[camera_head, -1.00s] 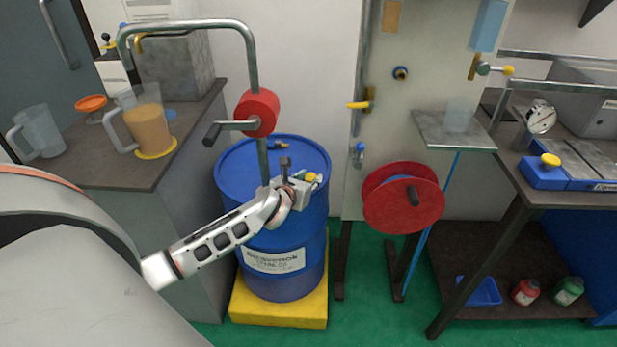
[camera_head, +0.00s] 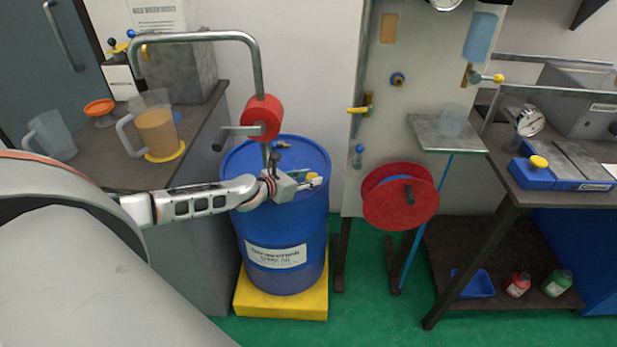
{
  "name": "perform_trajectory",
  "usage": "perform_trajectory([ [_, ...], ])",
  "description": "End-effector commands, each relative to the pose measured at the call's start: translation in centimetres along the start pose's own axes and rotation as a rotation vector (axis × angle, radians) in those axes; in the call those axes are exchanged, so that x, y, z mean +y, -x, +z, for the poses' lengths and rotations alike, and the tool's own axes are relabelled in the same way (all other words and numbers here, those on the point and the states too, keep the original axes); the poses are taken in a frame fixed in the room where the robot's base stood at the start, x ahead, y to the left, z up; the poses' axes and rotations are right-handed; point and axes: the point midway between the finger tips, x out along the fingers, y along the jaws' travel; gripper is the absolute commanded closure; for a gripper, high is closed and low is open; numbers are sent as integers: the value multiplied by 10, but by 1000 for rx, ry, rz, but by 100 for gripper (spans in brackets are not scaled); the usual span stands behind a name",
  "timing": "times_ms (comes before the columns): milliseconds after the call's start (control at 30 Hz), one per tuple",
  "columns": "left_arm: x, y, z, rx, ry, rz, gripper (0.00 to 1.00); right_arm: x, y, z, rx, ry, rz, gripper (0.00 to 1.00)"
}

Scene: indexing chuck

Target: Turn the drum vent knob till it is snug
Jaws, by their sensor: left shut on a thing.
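The blue drum (camera_head: 275,225) stands upright on a yellow base, with a white label on its front. The vent knob (camera_head: 313,179), a small yellow part at the right of the drum's top, is mostly hidden by my left gripper. My left gripper (camera_head: 308,182) reaches in from the left over the drum top and is shut on the yellow knob. How far the knob has turned cannot be seen. My right gripper is not in view.
A hand pump with a red body (camera_head: 261,117) and a bent grey pipe rises from the drum, close to my left wrist. A bench with jugs (camera_head: 156,133) is at the left. A red reel (camera_head: 400,197) stands right of the drum, with a workbench beyond.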

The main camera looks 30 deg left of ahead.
Motion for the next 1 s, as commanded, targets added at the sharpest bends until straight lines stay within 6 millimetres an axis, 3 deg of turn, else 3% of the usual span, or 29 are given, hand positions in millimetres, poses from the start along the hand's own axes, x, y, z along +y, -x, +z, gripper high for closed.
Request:
perform_trajectory([
  [267,1,0,0,0,-2,1,92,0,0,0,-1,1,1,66],
  [300,1,0,0,0,-2,1,68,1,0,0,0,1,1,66],
  [367,0,0,0,0,-1,1,54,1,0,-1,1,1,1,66],
  [767,0,2,0,0,-1,0,54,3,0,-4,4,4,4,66],
  [1000,0,32,-2,3,-3,-1,54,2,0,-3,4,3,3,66],
])
